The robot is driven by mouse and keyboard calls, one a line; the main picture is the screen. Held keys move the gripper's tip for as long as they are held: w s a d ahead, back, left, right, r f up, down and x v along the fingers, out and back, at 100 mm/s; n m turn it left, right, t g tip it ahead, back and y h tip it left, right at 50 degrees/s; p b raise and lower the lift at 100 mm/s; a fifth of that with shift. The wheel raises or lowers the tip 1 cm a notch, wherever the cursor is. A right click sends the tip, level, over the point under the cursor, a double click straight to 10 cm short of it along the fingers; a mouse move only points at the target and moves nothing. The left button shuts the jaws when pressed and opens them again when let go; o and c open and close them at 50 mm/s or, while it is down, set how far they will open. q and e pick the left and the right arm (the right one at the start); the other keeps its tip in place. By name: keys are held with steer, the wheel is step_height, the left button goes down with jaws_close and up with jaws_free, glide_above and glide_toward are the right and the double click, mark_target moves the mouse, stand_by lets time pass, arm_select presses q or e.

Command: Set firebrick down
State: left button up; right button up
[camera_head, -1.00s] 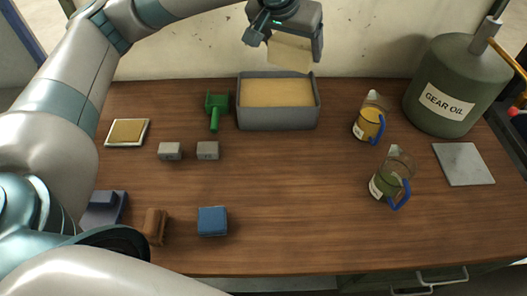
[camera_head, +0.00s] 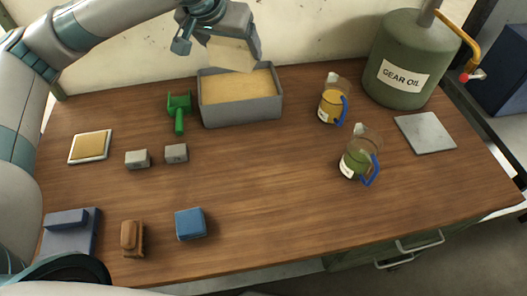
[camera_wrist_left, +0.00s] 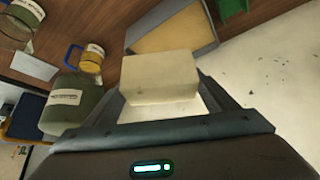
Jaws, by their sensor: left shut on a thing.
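The pale cream firebrick (camera_head: 232,54) is held between the fingers of my left gripper (camera_head: 226,38). It hangs at the back of the table, above and just behind the grey bin (camera_head: 242,112) of tan fill. In the left wrist view the firebrick (camera_wrist_left: 160,77) sits between the finger ends of my left gripper (camera_wrist_left: 160,98), which is shut on it. The bin (camera_wrist_left: 172,28) shows beyond it there. In the head view the brick appears clear of the bin and table. My right gripper is not in view.
A green scoop (camera_head: 179,110) stands left of the bin. Two grey blocks (camera_head: 138,159) (camera_head: 176,153), a framed tan pad (camera_head: 90,147), a blue block (camera_head: 190,224) and a brown brush-like thing (camera_head: 132,238) lie around. Two jugs (camera_head: 333,100) (camera_head: 358,158) and a gear oil can (camera_head: 402,60) stand right. The table middle is clear.

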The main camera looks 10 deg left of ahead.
arm_select(q)
steer(key=s+d+f+m+g+h, duration=0.4)
steer(key=s+d+f+m, duration=0.8)
steer(key=d, duration=0.3)
steer(key=shift+s+d+f+h, duration=0.45)
steer(key=shift+f+h, duration=0.1)
steer(key=shift+h, duration=0.15)
steer(key=shift+a, duration=0.15)
steer(key=a+f+p, duration=0.1)
steer(key=a+f, duration=0.1)
steer(key=a, duration=0.1)
steer(key=w+a+f+p, duration=0.1)
steer(key=a+f, duration=0.1)
steer(key=a, duration=0.2)
steer(key=a+f+p, duration=0.1)
steer(key=a+f, duration=0.2)
steer(key=a, duration=0.1)
steer(key=shift+w+a, duration=0.25)
steer(key=shift+f, duration=0.1)
step_height(320, 180, down, 3)
steer(key=shift+r+p, duration=0.2)
steer(key=shift+p, duration=0.55)
steer(key=shift+f, duration=0.6)
